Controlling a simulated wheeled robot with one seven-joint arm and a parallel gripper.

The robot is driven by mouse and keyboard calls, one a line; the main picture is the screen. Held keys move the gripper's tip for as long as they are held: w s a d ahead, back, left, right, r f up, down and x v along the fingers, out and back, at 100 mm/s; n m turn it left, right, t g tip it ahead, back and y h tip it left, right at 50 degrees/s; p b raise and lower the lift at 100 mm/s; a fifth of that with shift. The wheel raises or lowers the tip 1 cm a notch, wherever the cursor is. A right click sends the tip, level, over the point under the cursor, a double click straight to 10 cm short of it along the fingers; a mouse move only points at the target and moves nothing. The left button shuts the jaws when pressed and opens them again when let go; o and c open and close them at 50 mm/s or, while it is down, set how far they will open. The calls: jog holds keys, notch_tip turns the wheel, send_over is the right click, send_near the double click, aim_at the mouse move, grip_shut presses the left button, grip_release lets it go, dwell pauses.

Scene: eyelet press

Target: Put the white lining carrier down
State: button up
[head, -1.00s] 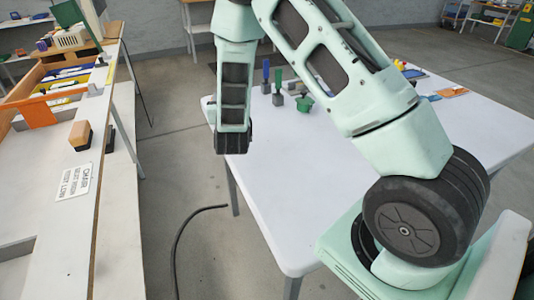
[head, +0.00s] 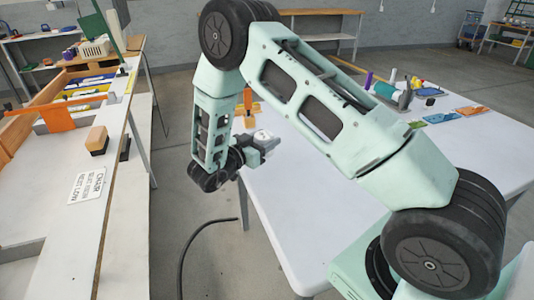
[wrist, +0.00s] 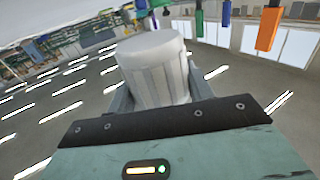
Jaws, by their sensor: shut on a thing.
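The white lining carrier (wrist: 153,68) is a pale, ribbed, cylinder-like piece filling the middle of the wrist view. My gripper (wrist: 158,92) is shut on it, with a grey finger on each side. In the head view, my gripper (head: 262,145) is by the left edge of the white table (head: 285,185), and the carrier shows as a small white shape (head: 263,134). The carrier's underside is hidden, and I cannot tell its height above the table.
A long workbench (head: 50,235) on the left holds a printed sign (head: 88,186) and a brown-topped block (head: 97,140). Tools and coloured cards, including an orange card (head: 470,113), lie on the white table's far right. A dark cable (head: 190,245) runs across the floor.

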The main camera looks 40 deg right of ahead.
jog(key=shift+f, duration=2.2)
jog(key=shift+f, duration=0.2)
jog(key=o, duration=1)
jog(key=shift+r, duration=0.1)
